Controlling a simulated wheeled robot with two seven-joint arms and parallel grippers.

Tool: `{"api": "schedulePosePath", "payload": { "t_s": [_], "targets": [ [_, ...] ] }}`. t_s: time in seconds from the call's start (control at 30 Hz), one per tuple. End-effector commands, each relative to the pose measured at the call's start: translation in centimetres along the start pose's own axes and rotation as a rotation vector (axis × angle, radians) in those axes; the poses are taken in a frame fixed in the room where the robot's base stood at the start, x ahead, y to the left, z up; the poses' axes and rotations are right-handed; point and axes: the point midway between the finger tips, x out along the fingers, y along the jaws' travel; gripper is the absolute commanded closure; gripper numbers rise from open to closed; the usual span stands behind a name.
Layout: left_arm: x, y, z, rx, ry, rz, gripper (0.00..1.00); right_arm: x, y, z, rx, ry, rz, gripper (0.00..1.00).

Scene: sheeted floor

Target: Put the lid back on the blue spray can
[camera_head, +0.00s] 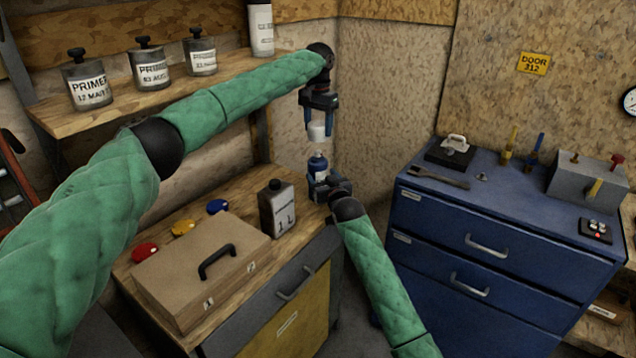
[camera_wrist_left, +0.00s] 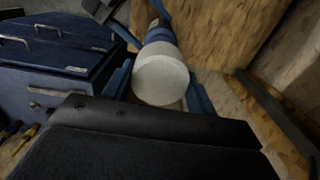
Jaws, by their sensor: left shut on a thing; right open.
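The blue spray can (camera_head: 318,163) stands upright at the right end of the wooden bench, its lower part hidden by my right gripper. The white lid (camera_head: 317,132) is held above the can top, with a small gap between them. My left gripper (camera_head: 319,124) is shut on the lid and points down. In the left wrist view the lid (camera_wrist_left: 161,80) sits between the blue fingers, and the can (camera_wrist_left: 158,37) shows beyond it. My right gripper (camera_head: 319,184) is open around the low part of the can; whether a finger touches it I cannot tell.
A dark 1 L container (camera_head: 277,210) stands left of the can. A brown case (camera_head: 205,272) and coloured discs (camera_head: 183,228) lie farther left on the bench (camera_head: 125,268). A shelf (camera_head: 120,115) with primer jars hangs above. A blue drawer cabinet (camera_head: 500,235) stands right.

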Motion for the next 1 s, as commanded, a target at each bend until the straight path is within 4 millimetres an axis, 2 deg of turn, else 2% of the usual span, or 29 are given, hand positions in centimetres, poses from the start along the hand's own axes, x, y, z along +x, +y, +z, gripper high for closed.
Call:
{"api": "schedulePosePath", "payload": {
  "t_s": [0.2, 0.4, 0.87, 1.0],
  "targets": [
    [0.0, 0.0, 0.0, 0.000, 0.000, 0.000, 0.64, 3.4, 0.0, -0.1, 0.000, 0.000, 0.000, 0.36],
    [0.0, 0.0, 0.0, 0.000, 0.000, 0.000, 0.64, 5.5, 0.0, -0.1, 0.000, 0.000, 0.000, 0.36],
    [0.0, 0.0, 0.0, 0.000, 0.000, 0.000, 0.64, 6.2, 0.0, 0.0, 0.000, 0.000, 0.000, 0.36],
    [0.0, 0.0, 0.0, 0.000, 0.000, 0.000, 0.64, 6.2, 0.0, 0.0, 0.000, 0.000, 0.000, 0.63]
  ]
}}
